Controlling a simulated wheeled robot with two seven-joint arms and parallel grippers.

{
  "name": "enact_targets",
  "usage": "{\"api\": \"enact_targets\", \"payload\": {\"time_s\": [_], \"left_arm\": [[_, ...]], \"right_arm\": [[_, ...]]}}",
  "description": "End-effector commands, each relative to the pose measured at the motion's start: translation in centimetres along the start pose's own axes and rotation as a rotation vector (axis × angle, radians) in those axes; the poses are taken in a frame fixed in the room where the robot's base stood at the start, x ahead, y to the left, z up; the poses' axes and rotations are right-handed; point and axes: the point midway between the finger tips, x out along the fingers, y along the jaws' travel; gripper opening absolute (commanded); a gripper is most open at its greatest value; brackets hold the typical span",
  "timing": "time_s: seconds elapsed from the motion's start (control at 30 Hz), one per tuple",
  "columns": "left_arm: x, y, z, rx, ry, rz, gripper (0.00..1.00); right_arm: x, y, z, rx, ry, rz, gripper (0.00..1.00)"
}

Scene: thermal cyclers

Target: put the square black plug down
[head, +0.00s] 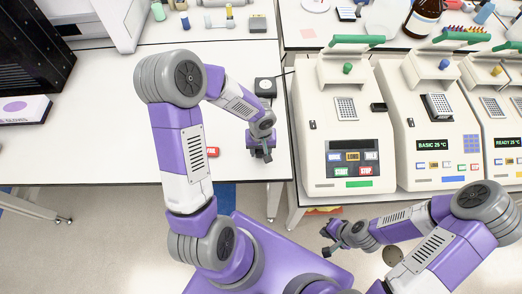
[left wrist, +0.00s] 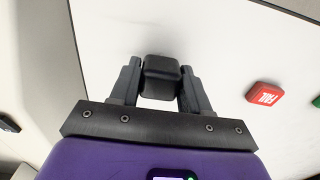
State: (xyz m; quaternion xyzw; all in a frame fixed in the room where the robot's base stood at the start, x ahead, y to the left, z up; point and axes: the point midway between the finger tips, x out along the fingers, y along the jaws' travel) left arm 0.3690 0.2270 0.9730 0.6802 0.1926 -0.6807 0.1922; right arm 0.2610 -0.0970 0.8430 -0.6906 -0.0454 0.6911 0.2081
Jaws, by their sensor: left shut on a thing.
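The square black plug (left wrist: 160,78) is between the two fingers of my left gripper (left wrist: 158,84) in the left wrist view. The fingers touch it on both sides. In the head view my left gripper (head: 262,154) points down over the white bench, near its front right corner. The plug is hard to tell from the dark fingers there. I cannot tell whether it touches the bench. My right gripper (head: 331,240) is empty, with its fingers apart, over the floor in front of the thermal cyclers.
A red FAIL block (head: 212,152) lies left of my left gripper in the head view. A dark square box (head: 265,87) with a cable stands behind it. A thermal cycler (head: 342,130) stands to the right across a gap. The white bench (head: 100,135) is clear at left.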

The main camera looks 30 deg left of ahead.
Motion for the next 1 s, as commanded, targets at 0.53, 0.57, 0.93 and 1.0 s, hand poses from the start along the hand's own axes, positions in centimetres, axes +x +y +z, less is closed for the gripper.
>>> {"api": "enact_targets", "payload": {"time_s": [0.53,0.57,0.93,1.0], "left_arm": [[1.1,0.1,0.0,0.001,0.001,0.001,0.00],[1.2,0.1,0.0,0.002,0.001,0.001,0.00],[1.8,0.1,0.0,0.001,0.001,0.001,0.00],[1.7,0.1,0.0,0.001,0.001,0.001,0.51]], "right_arm": [[0.8,0.3,-0.1,0.000,0.001,0.000,0.00],[0.9,0.3,-0.1,0.000,0.001,0.000,0.00],[1.7,0.6,-0.1,0.000,0.001,0.000,0.00],[1.6,0.6,-0.1,0.000,0.001,0.000,0.00]]}}
